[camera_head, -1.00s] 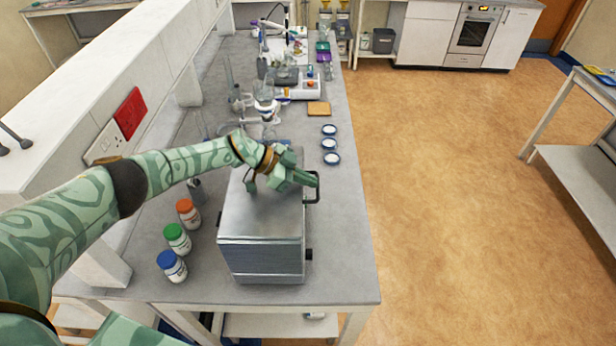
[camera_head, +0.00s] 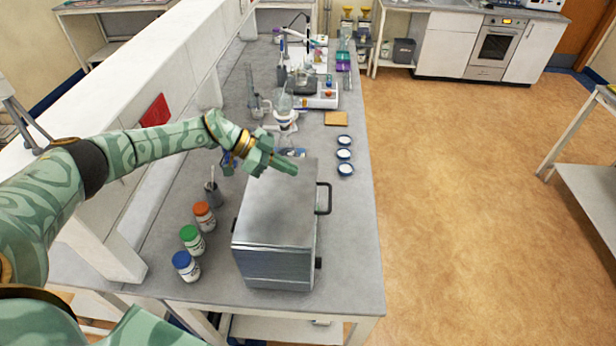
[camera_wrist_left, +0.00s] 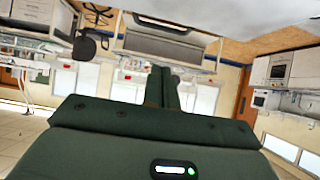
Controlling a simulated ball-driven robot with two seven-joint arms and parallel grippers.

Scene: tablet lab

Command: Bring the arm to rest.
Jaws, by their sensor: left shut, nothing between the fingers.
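My left arm (camera_head: 165,147) comes in from the left, and its green gripper (camera_head: 293,166) is shut and empty. It hangs above the back edge of a steel box (camera_head: 278,210) on the bench, clear of the box's dark handle (camera_head: 324,198). In the left wrist view the closed fingers (camera_wrist_left: 163,80) lie together with nothing between them. My right gripper is not in view.
Jars with orange (camera_head: 201,208), green (camera_head: 189,232) and blue (camera_head: 181,258) lids stand left of the box. Three small round dishes (camera_head: 344,154) lie behind it to the right. Glassware (camera_head: 286,115) crowds the far bench (camera_head: 363,240). A white partition (camera_head: 120,65) runs along the left.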

